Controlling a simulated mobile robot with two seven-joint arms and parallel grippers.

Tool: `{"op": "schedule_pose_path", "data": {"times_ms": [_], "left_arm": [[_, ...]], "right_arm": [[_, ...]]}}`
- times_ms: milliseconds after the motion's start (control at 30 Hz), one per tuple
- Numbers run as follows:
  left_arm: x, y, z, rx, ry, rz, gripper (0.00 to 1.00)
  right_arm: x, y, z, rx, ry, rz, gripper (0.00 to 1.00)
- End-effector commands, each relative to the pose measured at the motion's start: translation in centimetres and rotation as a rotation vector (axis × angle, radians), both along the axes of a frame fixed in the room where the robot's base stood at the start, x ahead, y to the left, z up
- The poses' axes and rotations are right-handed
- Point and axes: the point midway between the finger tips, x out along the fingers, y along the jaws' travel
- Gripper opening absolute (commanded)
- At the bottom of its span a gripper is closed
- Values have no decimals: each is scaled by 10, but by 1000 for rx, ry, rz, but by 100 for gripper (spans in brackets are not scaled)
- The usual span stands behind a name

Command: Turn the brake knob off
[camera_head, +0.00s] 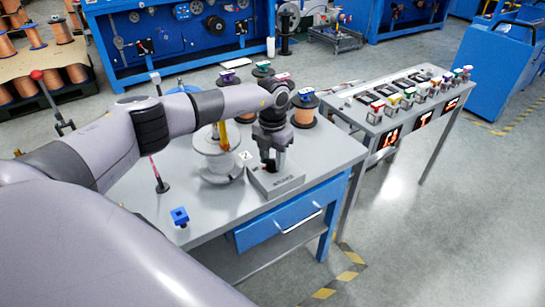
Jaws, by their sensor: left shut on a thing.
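My left arm comes in from the left and reaches over the grey worktable (215,240). Its gripper (271,163) points straight down at a small grey control box (290,184) near the table's front right edge. The fingers are shut on the brake knob on top of this box. The knob is mostly hidden by the fingers, so its turned position cannot be read. My right gripper is out of view.

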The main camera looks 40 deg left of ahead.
Motion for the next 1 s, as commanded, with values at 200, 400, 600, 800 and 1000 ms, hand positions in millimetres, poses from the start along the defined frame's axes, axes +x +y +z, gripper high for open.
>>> {"op": "schedule_pose_path", "data": {"times_ms": [200,400,600,800,1000], "left_arm": [[-3,-2,-5,-1,13,-2,64],[-2,-1,-3,-1,7,-2,64],[-1,-1,18,-1,4,-2,64],[-2,-2,51,-2,7,-2,64],[-2,-2,67,-2,9,-2,64]], "right_arm": [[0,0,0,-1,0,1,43],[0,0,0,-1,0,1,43],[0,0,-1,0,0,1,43],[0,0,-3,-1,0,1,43],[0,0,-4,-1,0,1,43]]}}
